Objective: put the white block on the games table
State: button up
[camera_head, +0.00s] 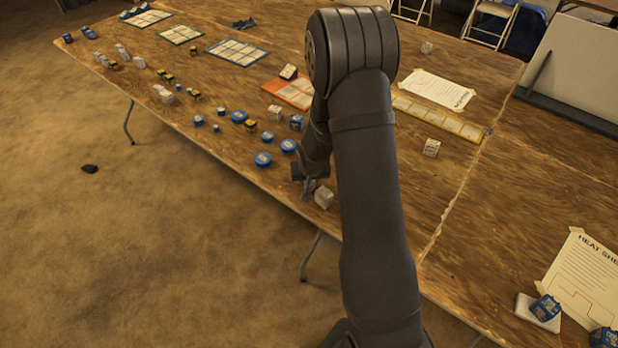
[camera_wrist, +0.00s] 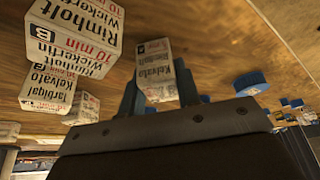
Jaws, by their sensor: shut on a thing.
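My gripper (camera_wrist: 158,97) is shut on a white block (camera_wrist: 157,62) with printed lettering, which sits between the two fingers in the wrist view. In the head view my gripper (camera_head: 309,182) is low over the front edge of the long wooden table (camera_head: 235,165), partly hidden by my arm. A white block (camera_head: 323,197) shows just right of the fingers there; I cannot tell whether it is the held one. I cannot tell whether the held block touches the table. No label in view names the games table.
A large printed white block (camera_wrist: 75,35) is close on the left in the wrist view. Blue discs (camera_head: 263,159), white blocks and small yellow pieces lie left of my gripper. Printed grid cards (camera_head: 238,51) lie farther back. A second tabletop (camera_head: 545,175) adjoins on the right.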

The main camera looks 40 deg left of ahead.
jog(key=o, duration=1)
jog(key=shift+c, duration=0.2)
jog(key=v, duration=1.2)
jog(key=shift+r, duration=0.15)
jog(key=x, duration=1.2)
jog(key=shift+f, duration=0.2)
jog(key=shift+r, duration=0.2)
